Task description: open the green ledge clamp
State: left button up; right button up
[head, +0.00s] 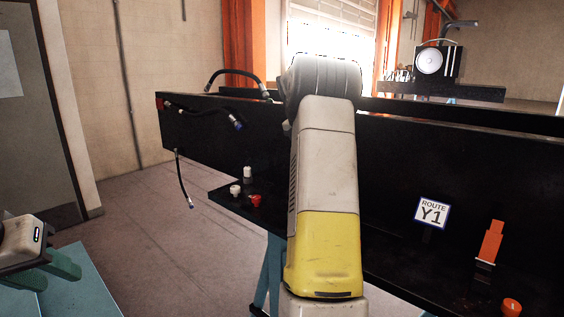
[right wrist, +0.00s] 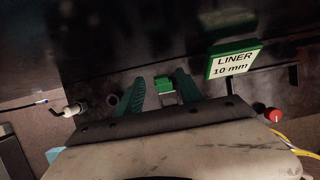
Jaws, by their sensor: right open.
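The green ledge clamp (right wrist: 163,84) shows in the right wrist view as a small bright green block on the dark fixture. My right gripper (right wrist: 157,89) is open, with its teal-green fingers on either side of the block; whether they touch it I cannot tell. In the head view my right arm blocks the middle, and neither the green clamp nor the right gripper's fingers can be seen. My left gripper (head: 46,272) is at the lower left of the head view, its green fingers apart and empty, far from the fixture.
The black fixture (head: 400,170) carries hanging black hoses (head: 236,75), a ROUTE Y1 sign (head: 432,213) and an orange clamp (head: 490,243). A LINER 10 mm sign (right wrist: 233,62) stands right of the green clamp. A red knob (right wrist: 273,115) and a white fitting (right wrist: 72,108) are near. Floor at left is clear.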

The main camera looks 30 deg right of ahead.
jog(key=shift+v, duration=2.5)
